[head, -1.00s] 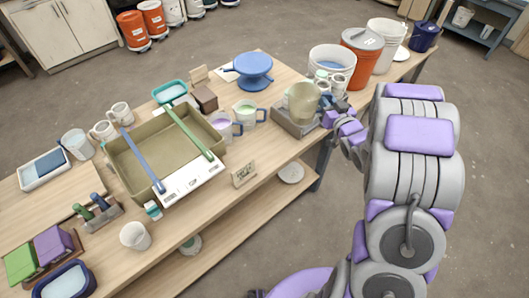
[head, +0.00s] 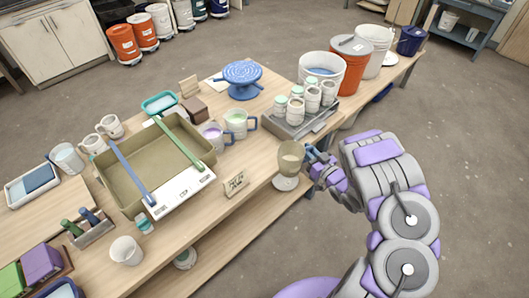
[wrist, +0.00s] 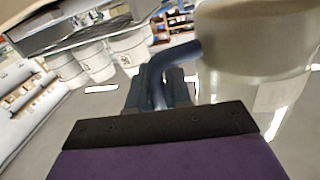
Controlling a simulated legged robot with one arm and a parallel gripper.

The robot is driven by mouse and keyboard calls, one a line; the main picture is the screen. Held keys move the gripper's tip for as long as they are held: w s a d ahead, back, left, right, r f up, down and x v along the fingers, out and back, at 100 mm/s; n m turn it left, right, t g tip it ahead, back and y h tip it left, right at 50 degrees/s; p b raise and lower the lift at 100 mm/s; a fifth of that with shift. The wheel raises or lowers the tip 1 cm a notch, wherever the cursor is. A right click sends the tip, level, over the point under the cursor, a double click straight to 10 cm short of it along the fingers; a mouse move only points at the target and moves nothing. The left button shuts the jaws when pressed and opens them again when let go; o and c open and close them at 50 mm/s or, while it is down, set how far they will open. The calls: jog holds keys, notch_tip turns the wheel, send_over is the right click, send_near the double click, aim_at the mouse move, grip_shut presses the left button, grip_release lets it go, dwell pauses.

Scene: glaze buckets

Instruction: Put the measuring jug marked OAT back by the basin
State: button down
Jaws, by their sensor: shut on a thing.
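A beige-filled measuring jug (head: 290,157) with a blue handle is in my gripper (head: 312,160), just off the table's front edge in the head view. My gripper is shut on the handle (wrist: 165,68); the jug's pale body (wrist: 255,45) fills the upper right of the wrist view. I cannot read a mark on it. The khaki basin (head: 181,194) stands on the table to the left, with a blue and a green bar across it. A lilac-filled jug (head: 214,137) and a green-filled jug (head: 237,123) stand at its right side.
A grey tray (head: 310,128) of jars is behind the held jug. A blue turntable (head: 243,78) stands at the back. Bare tabletop lies between the sign, the jugs and the tray.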

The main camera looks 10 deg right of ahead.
jog(key=w+a, duration=0.3)
jog(key=w+a+f+b, duration=0.1)
jog(key=w+a, duration=0.2)
jog(key=a, duration=0.1)
jog(key=w+a+b, duration=0.1)
jog(key=w+a, duration=0.3)
jog(key=shift+w+a+f, duration=0.1)
jog(key=shift+a+f, duration=0.05)
jog(key=shift+f, duration=0.05)
jog(key=f, duration=0.1)
jog(key=f+b, duration=0.1)
jog(key=shift+a+f, duration=0.3)
jog(key=shift+f, duration=0.1)
jog(key=shift+f+b, duration=0.3)
jog(key=shift+f, duration=0.05)
jog(key=shift+d, duration=0.25)
jog(key=shift+f, duration=0.1)
jog(key=c, duration=1.1)
grip_release()
jog(key=shift+a, duration=0.1)
jog(key=shift+o, duration=0.2)
